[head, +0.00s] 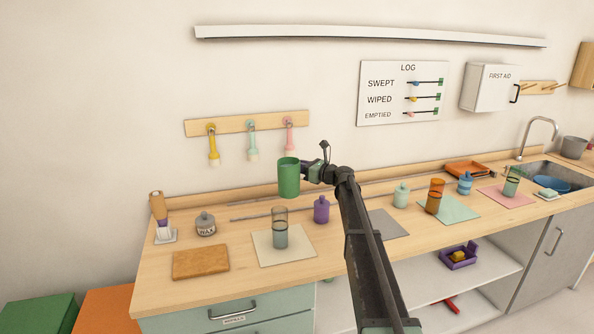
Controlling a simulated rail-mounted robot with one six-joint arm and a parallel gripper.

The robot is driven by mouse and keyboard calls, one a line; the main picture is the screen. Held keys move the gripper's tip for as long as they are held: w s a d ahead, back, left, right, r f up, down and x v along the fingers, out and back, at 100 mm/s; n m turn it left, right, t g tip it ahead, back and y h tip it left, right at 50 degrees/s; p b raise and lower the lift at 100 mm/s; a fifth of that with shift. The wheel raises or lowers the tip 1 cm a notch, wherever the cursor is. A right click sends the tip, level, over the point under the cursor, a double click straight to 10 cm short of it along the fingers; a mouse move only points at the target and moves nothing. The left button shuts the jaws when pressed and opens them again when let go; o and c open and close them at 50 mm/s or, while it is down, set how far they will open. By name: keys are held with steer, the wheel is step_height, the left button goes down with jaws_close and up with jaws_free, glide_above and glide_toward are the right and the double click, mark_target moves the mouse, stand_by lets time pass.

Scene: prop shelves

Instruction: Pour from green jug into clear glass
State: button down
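The green jug (289,178) is upright in the air above the counter, at the end of my arm. My gripper (303,173) is at the jug's right side and appears shut on it; the fingertips are mostly hidden. The clear glass (280,229) stands upright on a beige mat (301,249), below and slightly left of the jug. A dark line rings the glass, and its lower part looks grey; I cannot tell whether that is liquid. The jug is apart from the glass, and its contents are not visible.
A purple bottle (321,210) stands right of the glass. A brown board (200,263) and a wax jar (205,224) are to the left. An orange glass (434,198) and a pale green bottle (401,195) stand farther right. Brushes hang from a wall rack (231,126).

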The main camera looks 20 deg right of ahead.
mark_target(295, 160)
steer(key=shift+s+a+r+n+t+p, duration=0.3)
steer(key=shift+s+r+n+p, duration=0.25)
steer(key=shift+s+r+n, duration=0.25)
steer(key=shift+s+a+r+n+t+p, duration=0.25)
steer(key=shift+s+r+n+p, duration=0.35)
steer(key=shift+r, duration=0.25)
steer(key=shift+r+n, duration=0.1)
steer(key=shift+n, duration=0.2)
steer(key=shift+r+n+p, duration=0.35)
steer(key=shift+r+n, duration=0.25)
steer(key=shift+n, duration=0.5)
stand_by(5.0)
